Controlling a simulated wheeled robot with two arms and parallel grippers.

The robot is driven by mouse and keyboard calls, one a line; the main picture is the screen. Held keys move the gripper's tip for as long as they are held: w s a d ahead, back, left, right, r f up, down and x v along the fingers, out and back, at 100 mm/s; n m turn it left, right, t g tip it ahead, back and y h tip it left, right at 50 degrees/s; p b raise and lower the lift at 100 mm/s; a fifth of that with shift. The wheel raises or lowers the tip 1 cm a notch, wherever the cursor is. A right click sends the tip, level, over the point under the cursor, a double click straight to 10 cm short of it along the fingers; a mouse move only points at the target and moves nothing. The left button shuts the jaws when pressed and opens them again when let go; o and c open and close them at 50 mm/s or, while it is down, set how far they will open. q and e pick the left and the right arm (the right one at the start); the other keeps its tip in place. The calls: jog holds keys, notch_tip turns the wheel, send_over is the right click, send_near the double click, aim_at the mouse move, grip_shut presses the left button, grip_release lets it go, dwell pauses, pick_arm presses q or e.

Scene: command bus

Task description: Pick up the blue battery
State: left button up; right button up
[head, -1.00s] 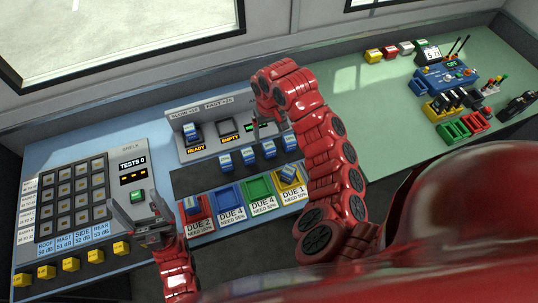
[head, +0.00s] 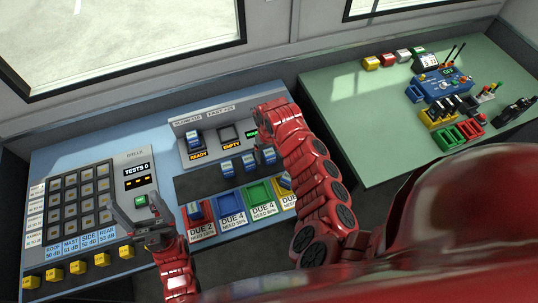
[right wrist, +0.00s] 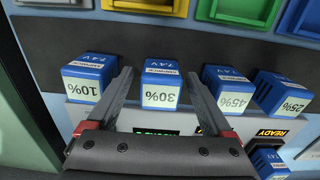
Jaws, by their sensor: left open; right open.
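Several blue batteries with white charge labels stand in a row on a dark strip. The right wrist view shows the batteries marked 10% (right wrist: 89,80), 30% (right wrist: 161,83), 45% (right wrist: 228,88) and 25% (right wrist: 280,92). My right gripper (right wrist: 159,73) is open, and the 30% battery appears between its fingertips; I cannot tell whether they touch it. In the head view three row batteries show, one of them at the left end (head: 226,168); my right arm hides the rest and most of that gripper. My left gripper (head: 138,210) is open and empty above the button panel.
Behind the row is a charger (head: 211,141) with a battery in its READY slot (head: 194,139). In front are red (head: 208,222), blue (head: 232,203), green (head: 259,192) and yellow trays; the red and yellow ones hold batteries. A green table (head: 360,110) stands right.

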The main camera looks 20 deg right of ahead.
grip_shut()
dwell(0.3)
jog(key=shift+r, duration=0.1)
